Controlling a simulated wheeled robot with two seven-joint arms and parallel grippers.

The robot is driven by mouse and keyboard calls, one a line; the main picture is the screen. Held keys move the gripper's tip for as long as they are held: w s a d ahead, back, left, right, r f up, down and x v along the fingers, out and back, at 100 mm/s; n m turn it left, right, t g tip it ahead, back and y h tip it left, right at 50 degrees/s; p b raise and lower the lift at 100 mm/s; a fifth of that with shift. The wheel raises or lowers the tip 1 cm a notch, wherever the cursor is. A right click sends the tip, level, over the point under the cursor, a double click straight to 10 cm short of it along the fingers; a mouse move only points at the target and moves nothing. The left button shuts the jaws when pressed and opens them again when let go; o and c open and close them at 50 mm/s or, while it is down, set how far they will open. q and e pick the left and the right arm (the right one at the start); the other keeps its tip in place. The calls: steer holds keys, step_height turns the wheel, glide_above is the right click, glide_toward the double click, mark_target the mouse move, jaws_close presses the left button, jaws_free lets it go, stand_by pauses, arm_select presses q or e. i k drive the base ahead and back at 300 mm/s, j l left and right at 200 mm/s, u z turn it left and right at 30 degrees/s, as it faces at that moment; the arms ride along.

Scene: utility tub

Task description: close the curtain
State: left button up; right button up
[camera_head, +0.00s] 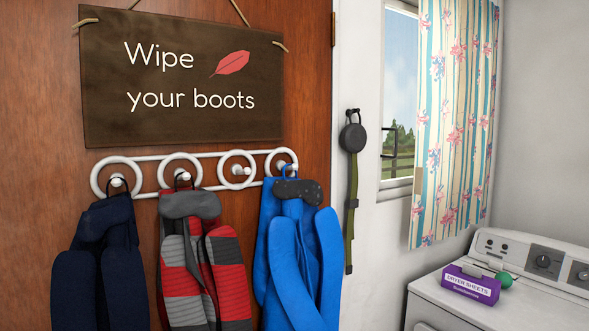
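A floral striped curtain (455,125) in cream, teal, yellow and pink hangs at the right in the head view. It covers the right part of the window (401,95). A strip of glass at the window's left is bare, showing sky and trees, with a dark handle (390,142) on the frame. The curtain's top edge is cut off by the picture. Neither of my grippers shows in this view.
A white washer or dryer (470,308) stands below the curtain, with a purple dryer sheets box (471,284) and a green ball (504,279) on top. A leash (350,200) hangs on the wall left of the window. Coats (298,255) hang from a white rack (210,160) on a brown door.

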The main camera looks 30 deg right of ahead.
mark_target(450, 31)
steer(key=z, duration=1.95)
steer(key=i+j, duration=0.05)
